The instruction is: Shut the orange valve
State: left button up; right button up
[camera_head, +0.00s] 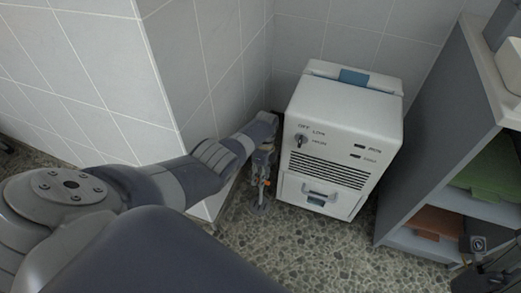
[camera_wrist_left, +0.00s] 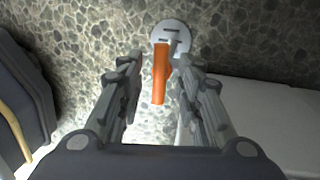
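The orange valve handle (camera_wrist_left: 160,75) shows in the left wrist view as a long orange bar in front of a round grey-white fitting (camera_wrist_left: 172,38). It lies between the two fingers of my left gripper (camera_wrist_left: 158,72). The fingers stand apart, with a visible gap on the left side; the right finger is close to the handle, and I cannot tell whether it touches. In the head view my left gripper (camera_head: 262,168) reaches down beside the white machine, and a small bit of the orange handle (camera_head: 264,183) shows at it. At the lower right, part of my right gripper (camera_head: 484,262) shows; its fingers are unclear.
A white machine (camera_head: 345,120) with a dial and vents stands just right of my left gripper. A tiled wall (camera_head: 95,50) juts out on the left. A grey shelf unit (camera_head: 440,130) holds a green towel (camera_head: 478,180) and an orange-brown towel (camera_head: 438,222). The speckled floor is clear in front.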

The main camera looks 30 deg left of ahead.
pick_arm(q)
notch_tip(320, 180, up, 12)
jog(key=w, duration=0.2)
jog(key=shift+w+a, duration=0.15)
jog(key=shift+a, duration=0.1)
dwell(0.4)
jog(key=shift+f, duration=0.15)
dwell(0.3)
